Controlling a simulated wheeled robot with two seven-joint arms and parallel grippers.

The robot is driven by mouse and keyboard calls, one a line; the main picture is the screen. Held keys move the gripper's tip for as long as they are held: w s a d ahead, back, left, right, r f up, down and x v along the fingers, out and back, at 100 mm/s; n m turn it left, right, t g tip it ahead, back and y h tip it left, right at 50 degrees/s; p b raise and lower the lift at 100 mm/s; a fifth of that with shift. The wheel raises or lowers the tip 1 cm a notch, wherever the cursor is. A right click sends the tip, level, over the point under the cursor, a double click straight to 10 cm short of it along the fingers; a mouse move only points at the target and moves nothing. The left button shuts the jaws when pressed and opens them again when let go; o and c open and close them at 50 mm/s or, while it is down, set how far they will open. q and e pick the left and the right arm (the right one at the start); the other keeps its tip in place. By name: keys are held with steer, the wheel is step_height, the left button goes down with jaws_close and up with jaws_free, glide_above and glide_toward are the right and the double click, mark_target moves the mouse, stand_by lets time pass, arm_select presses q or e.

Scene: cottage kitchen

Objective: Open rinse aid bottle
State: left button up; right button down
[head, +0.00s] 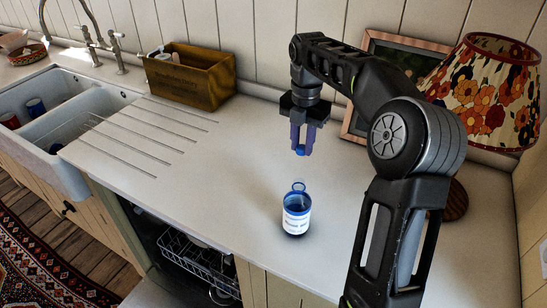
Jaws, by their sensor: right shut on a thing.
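The rinse aid bottle (296,221), clear and blue with a white label, stands upright on the pale worktop. Its neck shows at the top as a bare ring with no cap on it. My right gripper (301,148) points down above the bottle, apart from it. It is shut on a small blue thing that looks like the bottle's cap (300,152); the fingers hide most of it. My left gripper is not in view.
A wooden box (188,79) stands against the back wall. A floral lamp (487,88) and a framed picture (408,55) are at the back right. A double sink (78,113) is at left. An open dishwasher (196,262) lies below the front edge. The worktop around the bottle is clear.

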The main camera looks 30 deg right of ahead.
steer(key=shift+f, duration=0.1)
step_height(320, 180, down, 2)
steer(key=shift+f+b, duration=0.25)
steer(key=shift+b, duration=0.55)
step_height(320, 180, down, 3)
steer(key=shift+f+p, duration=0.15)
steer(key=shift+p, duration=0.15)
steer(key=shift+f, duration=0.15)
steer(key=shift+f, duration=1.9)
steer(key=shift+f, duration=0.1)
steer(key=c, duration=1.2)
jaws_free()
steer(key=shift+o, duration=0.2)
